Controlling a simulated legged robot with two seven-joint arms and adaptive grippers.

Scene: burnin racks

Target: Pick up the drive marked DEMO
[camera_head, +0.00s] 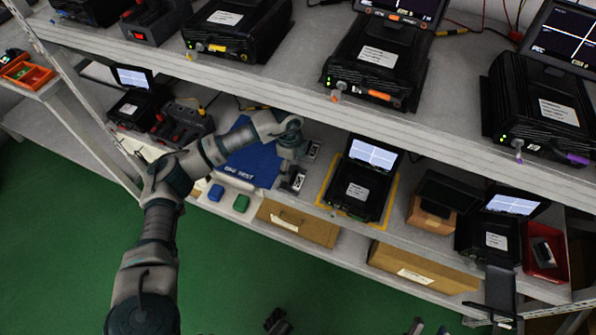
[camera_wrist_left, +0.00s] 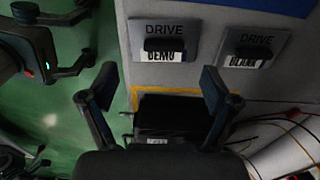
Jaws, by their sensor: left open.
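The drive marked DEMO (camera_wrist_left: 163,42) lies flat on the grey lower shelf, a grey plate with a dark raised grip partly over its label. It also shows in the head view (camera_head: 295,180), near the shelf's front edge. A similar drive, its label seemingly BLANK (camera_wrist_left: 252,47), lies beside it, farther back on the shelf. My left gripper (camera_head: 291,152) is above the shelf by the two drives; in the wrist view its fingers (camera_wrist_left: 154,88) are spread and empty, with the DEMO drive beyond the tips. My right gripper (camera_wrist_left: 88,38) appears with spread fingers over the green floor.
A blue mat (camera_head: 251,166) lies left of the drives. A black unit with a raised screen (camera_head: 357,188) stands right of them inside a yellow outline. The upper shelf (camera_head: 300,105) with several black units overhangs behind. Small blue (camera_head: 216,192) and green (camera_head: 241,203) items sit at the front edge.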

